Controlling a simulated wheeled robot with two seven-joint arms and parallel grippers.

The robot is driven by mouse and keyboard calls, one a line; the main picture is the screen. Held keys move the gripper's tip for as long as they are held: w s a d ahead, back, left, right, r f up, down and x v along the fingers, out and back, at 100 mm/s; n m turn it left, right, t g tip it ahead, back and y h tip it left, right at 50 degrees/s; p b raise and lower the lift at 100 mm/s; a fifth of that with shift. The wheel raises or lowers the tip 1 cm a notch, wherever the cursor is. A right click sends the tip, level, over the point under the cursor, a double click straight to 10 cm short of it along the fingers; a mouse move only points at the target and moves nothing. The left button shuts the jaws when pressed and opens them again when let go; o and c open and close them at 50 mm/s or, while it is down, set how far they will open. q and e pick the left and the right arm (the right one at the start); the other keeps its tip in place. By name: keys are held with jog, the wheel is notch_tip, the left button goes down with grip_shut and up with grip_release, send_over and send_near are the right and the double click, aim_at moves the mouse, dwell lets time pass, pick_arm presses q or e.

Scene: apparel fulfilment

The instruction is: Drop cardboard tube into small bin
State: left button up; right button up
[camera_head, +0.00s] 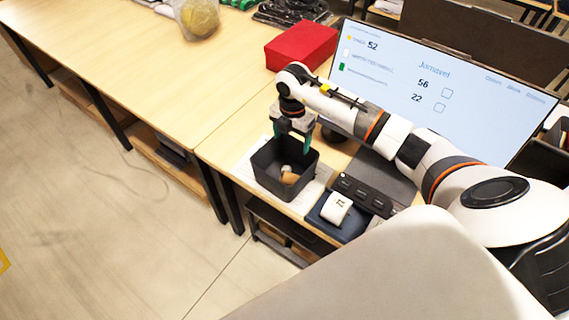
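The small bin (268,181) is a dark, open-topped square container on a white sheet near the front edge of the table. A small tan piece with a pale end, which looks like the cardboard tube (290,177), lies inside it, low down. My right gripper (293,146) points down over the back part of the bin. Its two fingers are spread, with a gap between them, and the tube shows below and apart from them. My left gripper is not in view.
A monitor (450,85) stands behind my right arm. A red box (301,45) sits at the back. A dark button panel (362,196) and a white roll-like item (336,208) are right of the bin. The table to the left (130,60) is largely clear.

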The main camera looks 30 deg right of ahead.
notch_tip(320, 180, up, 12)
jog(key=b, duration=0.2)
jog(key=shift+b, duration=0.3)
dwell(0.4)
